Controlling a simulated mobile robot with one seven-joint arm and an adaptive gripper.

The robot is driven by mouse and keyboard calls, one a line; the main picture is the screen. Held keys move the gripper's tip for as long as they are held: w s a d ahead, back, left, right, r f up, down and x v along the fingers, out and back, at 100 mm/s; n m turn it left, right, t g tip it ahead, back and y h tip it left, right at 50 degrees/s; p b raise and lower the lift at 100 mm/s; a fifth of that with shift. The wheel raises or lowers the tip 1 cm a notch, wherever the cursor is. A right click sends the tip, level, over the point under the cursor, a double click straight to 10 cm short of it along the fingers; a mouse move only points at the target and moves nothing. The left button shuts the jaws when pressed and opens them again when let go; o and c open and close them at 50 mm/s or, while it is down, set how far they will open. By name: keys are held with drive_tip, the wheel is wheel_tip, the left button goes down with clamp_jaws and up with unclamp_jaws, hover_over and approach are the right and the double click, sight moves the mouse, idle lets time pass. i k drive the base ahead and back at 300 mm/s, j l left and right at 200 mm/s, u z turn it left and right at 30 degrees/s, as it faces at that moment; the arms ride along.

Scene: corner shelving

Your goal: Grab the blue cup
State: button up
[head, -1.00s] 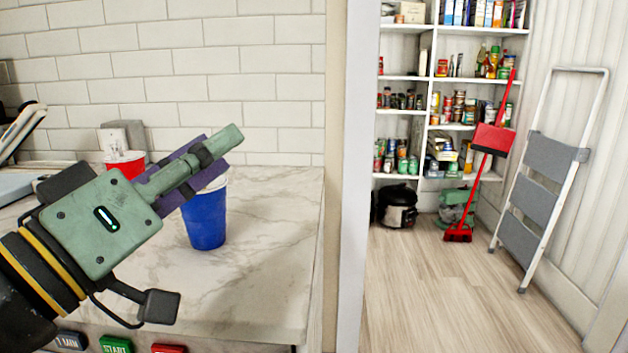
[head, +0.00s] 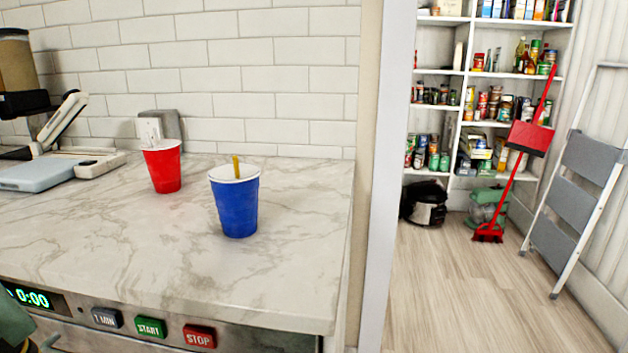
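The blue cup (head: 236,207) stands upright on the marble counter, right of the middle of the counter. It has a white rim and inside, and a yellow stick-like thing (head: 236,167) stands up out of it. Only a sliver of my gripper's green body (head: 12,322) shows at the lower left corner, well apart from the cup. Its fingers are out of view, so whether it is open or shut is hidden.
A red cup (head: 163,168) stands behind and left of the blue cup. The marble counter (head: 290,270) is clear around the blue cup. Buttons line the front panel (head: 260,340) below. A wall edge (head: 377,200) rises at the right, beyond which are shelves, a red broom and a step ladder.

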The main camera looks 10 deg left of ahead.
sight(237, 199)
drive_tip(key=u, duration=1.65)
drive_tip(key=k+l+u, duration=0.55)
drive_tip(key=l, duration=0.15)
drive_tip(key=k+l, duration=0.5)
drive_tip(key=l, duration=0.15)
drive_tip(key=i, duration=1)
